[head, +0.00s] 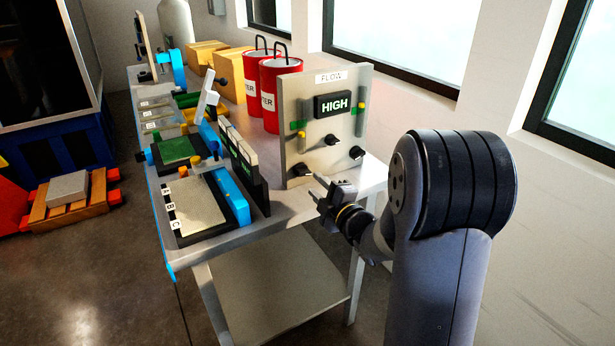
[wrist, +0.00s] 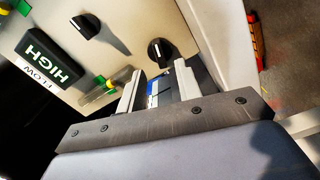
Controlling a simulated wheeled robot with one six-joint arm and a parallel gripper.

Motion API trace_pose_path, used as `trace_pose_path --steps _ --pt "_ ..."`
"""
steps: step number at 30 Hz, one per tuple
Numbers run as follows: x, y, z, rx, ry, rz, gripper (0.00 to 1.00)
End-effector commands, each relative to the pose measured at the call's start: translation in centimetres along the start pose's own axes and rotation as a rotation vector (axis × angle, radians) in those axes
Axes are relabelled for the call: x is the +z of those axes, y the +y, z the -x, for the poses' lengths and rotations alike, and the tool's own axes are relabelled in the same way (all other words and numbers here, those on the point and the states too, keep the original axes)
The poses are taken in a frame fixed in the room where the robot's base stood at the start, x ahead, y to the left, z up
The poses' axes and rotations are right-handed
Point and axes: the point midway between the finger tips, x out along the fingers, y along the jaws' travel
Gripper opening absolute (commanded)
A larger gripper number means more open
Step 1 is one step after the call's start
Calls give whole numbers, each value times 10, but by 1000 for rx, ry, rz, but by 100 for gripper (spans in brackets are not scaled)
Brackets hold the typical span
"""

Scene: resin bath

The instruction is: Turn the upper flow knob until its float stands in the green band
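The upright flow panel (head: 292,91) bears a black sign (head: 332,104) reading HIGH. Its upper knob (head: 331,139) is black with a pale mark, and it shows in the wrist view too (wrist: 84,26). A lower-left knob (head: 300,169) lies just ahead of my fingertips in the wrist view (wrist: 160,52). The left gauge has a yellow float (head: 301,134) just below its green band (head: 298,125). The right gauge (head: 360,108) shows green and yellow; its exact reading is unclear. My gripper (head: 318,187) is open and empty, its fingers (wrist: 158,70) apart, low before the panel.
A lower-right knob (head: 356,152) sits near my arm. Red canisters (head: 272,85) stand behind the panel. Dark upright plates (head: 243,167) and a tray (head: 196,207) occupy the bench to the left. The bench's front corner (head: 280,220) is bare.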

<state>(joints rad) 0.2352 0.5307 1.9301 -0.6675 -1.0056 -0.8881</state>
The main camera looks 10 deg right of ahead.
Motion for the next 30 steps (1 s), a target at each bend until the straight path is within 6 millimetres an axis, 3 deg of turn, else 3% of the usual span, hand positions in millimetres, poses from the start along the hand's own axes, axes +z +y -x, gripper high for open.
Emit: trace_pose_path --steps 3,9,20,30 --pt "-1 0 -22 -1 2 -1 33" --pt "0 0 -43 -1 0 -1 33" --pt "0 0 -47 0 -2 -1 33" --pt "0 0 -47 -1 -2 -1 5"
